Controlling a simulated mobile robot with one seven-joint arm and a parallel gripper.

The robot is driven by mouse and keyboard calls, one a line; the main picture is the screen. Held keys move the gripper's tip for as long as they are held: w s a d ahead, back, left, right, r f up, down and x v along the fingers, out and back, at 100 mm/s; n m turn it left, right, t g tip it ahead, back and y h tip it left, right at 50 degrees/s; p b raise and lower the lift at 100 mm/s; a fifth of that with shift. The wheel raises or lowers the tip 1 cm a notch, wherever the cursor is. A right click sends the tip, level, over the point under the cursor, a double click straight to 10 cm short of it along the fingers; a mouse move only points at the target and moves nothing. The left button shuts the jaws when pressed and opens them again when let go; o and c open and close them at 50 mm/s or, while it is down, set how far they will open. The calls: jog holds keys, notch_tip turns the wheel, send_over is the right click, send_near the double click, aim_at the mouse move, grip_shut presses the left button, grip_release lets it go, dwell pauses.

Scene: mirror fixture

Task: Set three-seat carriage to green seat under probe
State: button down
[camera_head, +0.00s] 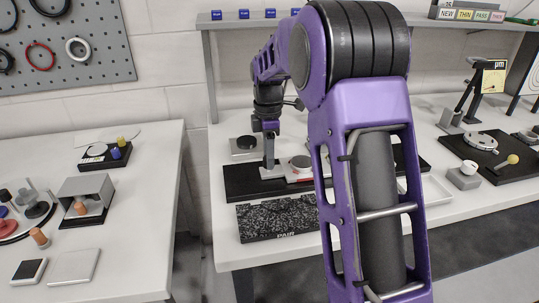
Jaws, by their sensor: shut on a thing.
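My gripper (268,135) is at the end of my purple arm, above a long black base (238,182) on the middle bench. It is shut on what looks like the upright grey handle (269,155) of the carriage (272,174). A round grey seat with a red rim (300,165) shows just right of the handle. My forearm hides the carriage's right part. I cannot make out a green seat or the probe from here.
A dark speckled block (279,219) lies in front of the base, and a grey block with a round top (244,146) stands behind it. A shelf (235,22) spans the back. The left bench (150,215) holds other fixtures, with a gap between benches.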

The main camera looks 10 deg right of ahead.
jog(key=a+p, duration=0.3)
jog(key=a, duration=0.8)
jog(key=shift+a, duration=0.15)
jog(key=c, duration=0.5)
grip_release()
jog(key=shift+a, duration=0.1)
jog(key=shift+r, duration=0.15)
jog(key=shift+r, duration=0.35)
notch_tip(320, 180, up, 16)
jog(key=p, duration=0.2)
jog(key=shift+r, duration=0.25)
